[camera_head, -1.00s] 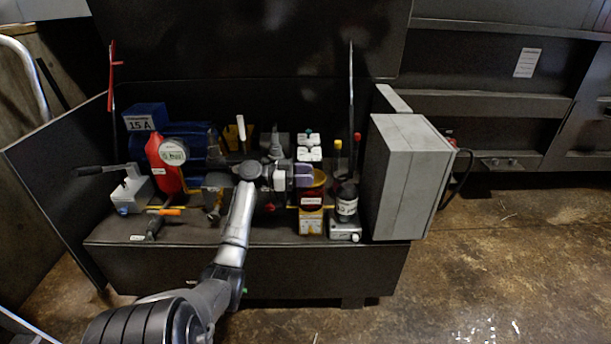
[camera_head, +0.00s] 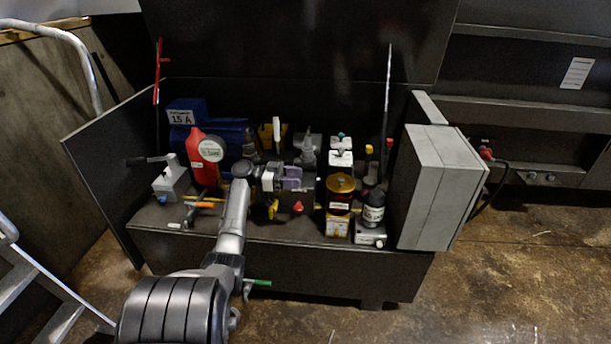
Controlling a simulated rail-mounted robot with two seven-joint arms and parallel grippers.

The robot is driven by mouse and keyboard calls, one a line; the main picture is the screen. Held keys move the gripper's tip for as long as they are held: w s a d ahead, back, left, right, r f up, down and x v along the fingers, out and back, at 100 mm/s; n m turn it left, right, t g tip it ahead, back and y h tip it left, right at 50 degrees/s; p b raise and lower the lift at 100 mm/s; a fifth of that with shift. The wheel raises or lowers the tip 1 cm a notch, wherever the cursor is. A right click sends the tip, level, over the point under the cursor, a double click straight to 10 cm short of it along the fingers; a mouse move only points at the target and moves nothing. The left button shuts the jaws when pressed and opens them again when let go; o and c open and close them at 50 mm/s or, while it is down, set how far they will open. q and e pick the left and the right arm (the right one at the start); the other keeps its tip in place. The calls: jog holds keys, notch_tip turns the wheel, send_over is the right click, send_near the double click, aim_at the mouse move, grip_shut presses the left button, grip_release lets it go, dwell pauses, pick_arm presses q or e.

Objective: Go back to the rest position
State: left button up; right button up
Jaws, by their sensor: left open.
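My left arm comes up from the bottom of the head view, over the front edge of a dark open box (camera_head: 290,262). My left gripper (camera_head: 300,180) points right above the items in the box. Its jaws are open, and nothing shows held between them. Around it stand a red bottle with a round label (camera_head: 200,165), an amber jar (camera_head: 341,186) and a dark bottle with a white label (camera_head: 373,208). My right gripper is not in view.
A grey cabinet (camera_head: 436,185) with a cable stands at the box's right side. A raised dark lid (camera_head: 290,40) is behind. A metal ladder (camera_head: 50,290) is at lower left. Open floor (camera_head: 520,270) lies at the right.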

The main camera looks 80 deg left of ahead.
pick_arm(q)
jog(key=shift+s+a, duration=0.1)
jog(key=shift+s, duration=0.3)
dwell(0.5)
